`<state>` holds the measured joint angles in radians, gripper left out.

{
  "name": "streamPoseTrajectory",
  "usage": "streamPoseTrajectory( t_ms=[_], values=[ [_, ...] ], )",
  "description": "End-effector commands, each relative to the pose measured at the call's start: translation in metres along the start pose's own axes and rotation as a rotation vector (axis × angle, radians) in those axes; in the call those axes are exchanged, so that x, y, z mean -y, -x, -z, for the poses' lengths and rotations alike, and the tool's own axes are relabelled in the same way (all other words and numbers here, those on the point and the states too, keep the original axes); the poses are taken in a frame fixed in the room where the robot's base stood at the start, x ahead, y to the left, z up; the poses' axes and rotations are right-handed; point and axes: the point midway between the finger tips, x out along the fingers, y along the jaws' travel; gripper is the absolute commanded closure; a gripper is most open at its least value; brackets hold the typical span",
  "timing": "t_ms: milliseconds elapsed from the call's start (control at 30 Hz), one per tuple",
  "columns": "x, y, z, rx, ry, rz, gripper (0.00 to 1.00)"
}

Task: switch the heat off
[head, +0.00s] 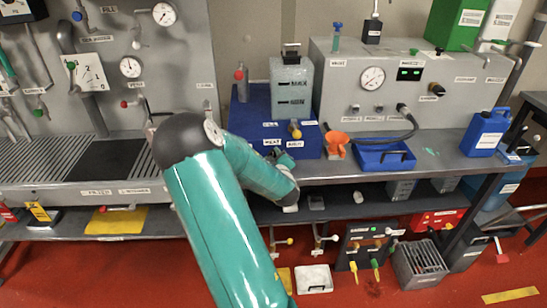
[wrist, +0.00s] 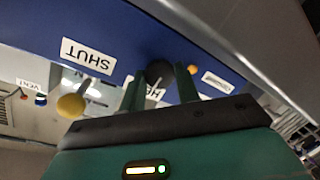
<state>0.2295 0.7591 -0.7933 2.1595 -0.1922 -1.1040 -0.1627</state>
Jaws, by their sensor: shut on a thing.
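The blue heater unit (head: 250,120) stands on the bench under a grey block, with labels along its front edge. In the wrist view its blue front face (wrist: 130,32) fills the upper middle. My gripper (wrist: 161,82) has its two green fingers on either side of a round black knob (wrist: 159,70) on that face and is shut on it. The "HEAT" label (wrist: 153,97) beside the knob is partly hidden by the fingers. A small amber light (wrist: 195,69) sits right of the knob. In the head view my gripper (head: 283,158) is at the unit's front edge and the knob is hidden.
A yellow-knobbed lever (wrist: 72,106) by the "SHUT" label (wrist: 88,56) is close left of my fingers; it also shows in the head view (head: 294,129). An orange funnel (head: 336,142) and blue tray (head: 384,157) stand right. A lower shelf (head: 350,208) runs below.

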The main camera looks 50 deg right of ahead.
Motion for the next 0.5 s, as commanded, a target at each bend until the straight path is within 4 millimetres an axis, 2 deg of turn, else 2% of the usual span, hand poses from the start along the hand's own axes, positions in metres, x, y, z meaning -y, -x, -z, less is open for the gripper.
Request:
streamPoseTrajectory(
  t_ms=[500],
  values=[
    [0.0047,0.0007,-0.0004,0.011,0.051,0.007,0.91]
  ],
)
